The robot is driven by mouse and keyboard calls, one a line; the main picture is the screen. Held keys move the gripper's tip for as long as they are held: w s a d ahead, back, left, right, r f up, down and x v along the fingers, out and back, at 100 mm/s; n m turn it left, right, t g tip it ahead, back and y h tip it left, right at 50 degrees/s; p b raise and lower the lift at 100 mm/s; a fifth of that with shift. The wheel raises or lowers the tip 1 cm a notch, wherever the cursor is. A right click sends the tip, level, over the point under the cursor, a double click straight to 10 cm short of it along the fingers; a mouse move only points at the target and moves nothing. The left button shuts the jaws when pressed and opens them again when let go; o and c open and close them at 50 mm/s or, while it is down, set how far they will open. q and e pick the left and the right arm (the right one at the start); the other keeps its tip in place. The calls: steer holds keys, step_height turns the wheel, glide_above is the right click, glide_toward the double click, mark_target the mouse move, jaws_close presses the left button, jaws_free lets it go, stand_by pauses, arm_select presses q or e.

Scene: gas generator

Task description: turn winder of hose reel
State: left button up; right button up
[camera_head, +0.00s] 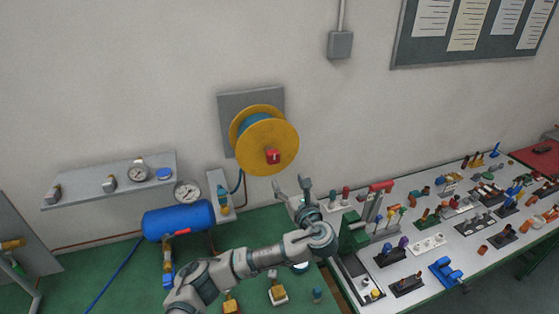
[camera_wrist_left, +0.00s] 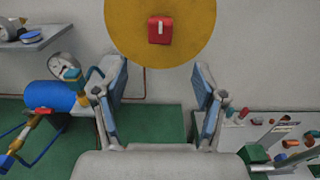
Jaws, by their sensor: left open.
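The hose reel (camera_head: 265,140) is a yellow drum with blue hose on a grey plate on the wall. Its winder (camera_head: 272,156) is a small red block on the front face. In the left wrist view the yellow disc (camera_wrist_left: 130,32) is at the top, with the red winder (camera_wrist_left: 160,29) near its middle. My left gripper (camera_head: 292,186) is open and empty, just below the reel and apart from it. In the left wrist view its two fingers (camera_wrist_left: 161,80) are spread wide, below the winder. My right gripper is not in view.
A blue tank (camera_head: 180,220) and a shelf with gauges (camera_head: 110,181) are at the left. A white table (camera_head: 440,262) crowded with tools and fittings is at the right. A green bench top (camera_head: 120,284) lies below. The wall around the reel is mostly clear.

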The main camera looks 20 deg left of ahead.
mark_target(277, 158)
arm_select(q)
steer(key=p+x, duration=0.3)
steer(key=x, duration=0.9)
steer(key=shift+w+r, duration=0.1)
steer(key=shift+w, duration=0.3)
steer(key=shift+w+a, duration=0.15)
steer(key=shift+w, duration=0.4)
steer(key=shift+w+a, duration=0.1)
steer(key=shift+a, duration=0.7)
steer(key=shift+c, duration=0.5)
steer(key=shift+a+f, duration=0.1)
steer(key=shift+f, duration=0.1)
steer(key=c, duration=0.8)
steer(key=shift+w, duration=0.1)
steer(key=shift+c, duration=1.3)
steer(key=shift+d, duration=0.45)
